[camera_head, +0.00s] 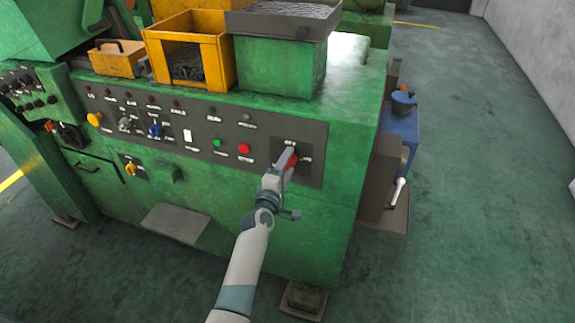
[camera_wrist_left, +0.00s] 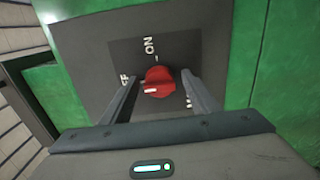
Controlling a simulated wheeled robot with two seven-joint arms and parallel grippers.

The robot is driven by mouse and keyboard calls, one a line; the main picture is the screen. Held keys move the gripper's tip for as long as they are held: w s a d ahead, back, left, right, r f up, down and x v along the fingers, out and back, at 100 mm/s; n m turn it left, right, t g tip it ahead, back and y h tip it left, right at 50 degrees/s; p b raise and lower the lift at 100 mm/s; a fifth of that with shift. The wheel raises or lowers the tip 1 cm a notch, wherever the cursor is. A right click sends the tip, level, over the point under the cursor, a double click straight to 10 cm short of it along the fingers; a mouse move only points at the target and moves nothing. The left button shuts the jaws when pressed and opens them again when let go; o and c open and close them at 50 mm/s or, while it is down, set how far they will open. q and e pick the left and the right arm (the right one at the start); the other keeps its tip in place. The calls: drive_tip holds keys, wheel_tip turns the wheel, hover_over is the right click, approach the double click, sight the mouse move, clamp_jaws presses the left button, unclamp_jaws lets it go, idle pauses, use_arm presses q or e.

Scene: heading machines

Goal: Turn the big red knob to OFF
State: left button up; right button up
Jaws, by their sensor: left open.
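The big red knob (camera_wrist_left: 158,80) sits on a dark square plate between the two fingers of my open left gripper (camera_wrist_left: 160,88) in the left wrist view. A white mark shows on the knob's lower left part. ON is printed above the knob; the end of OFF shows at its left, partly hidden by the left finger. Another label at the lower right is mostly hidden. In the head view, my left gripper (camera_head: 284,168) is at the right end of the panel and the red knob (camera_head: 292,161) shows partly behind it. Contact with the knob cannot be told.
The dark control panel (camera_head: 200,133) on the green machine (camera_head: 335,175) carries several other knobs and a red button (camera_head: 244,148). Yellow bins (camera_head: 190,50) and a metal tray (camera_head: 285,18) stand on top. A blue unit (camera_head: 402,130) is at the right; open floor lies beyond.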

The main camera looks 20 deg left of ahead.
use_arm(q)
drive_tip(key=shift+s, duration=0.1)
drive_tip(key=s+p, duration=0.5)
drive_tip(key=s, duration=1.2)
drive_tip(key=shift+a, duration=0.3)
drive_tip(key=shift+s+f, duration=0.1)
